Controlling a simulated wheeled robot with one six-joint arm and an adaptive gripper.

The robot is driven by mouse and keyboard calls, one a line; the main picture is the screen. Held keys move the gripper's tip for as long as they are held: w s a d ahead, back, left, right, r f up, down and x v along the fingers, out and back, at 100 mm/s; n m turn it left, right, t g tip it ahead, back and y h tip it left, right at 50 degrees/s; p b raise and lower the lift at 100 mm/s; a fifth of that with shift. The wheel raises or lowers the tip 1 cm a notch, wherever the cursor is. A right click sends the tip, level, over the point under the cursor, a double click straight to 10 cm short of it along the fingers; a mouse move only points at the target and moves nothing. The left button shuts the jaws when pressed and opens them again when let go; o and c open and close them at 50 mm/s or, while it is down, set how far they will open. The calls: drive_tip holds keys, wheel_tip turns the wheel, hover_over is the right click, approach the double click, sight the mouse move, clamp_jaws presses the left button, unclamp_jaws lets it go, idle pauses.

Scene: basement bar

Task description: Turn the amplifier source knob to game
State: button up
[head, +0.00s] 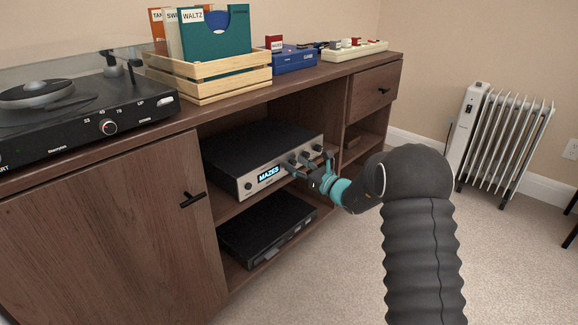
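The amplifier (245,153) is a black box with a silver front, on the upper shelf of the open cabinet bay. Its lit display (269,174) reads "MAZES". One small round knob (248,186) is left of the display, and several more knobs sit on the right half of the front. My gripper (309,163), dark with teal parts, is at that right half, its fingers close to the knobs and partly covering them. I cannot tell whether it touches or grips a knob. The knob labels and pointer positions are too small to read.
A black device (264,231) lies on the shelf below. The cabinet's left door (110,220) is shut. On the top stand a turntable (85,120), a wooden crate (207,82) of records, a blue box (293,60) and a cream tray (352,52). A white radiator (508,145) stands right, with clear carpet before it.

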drive_tip(key=v, duration=1.2)
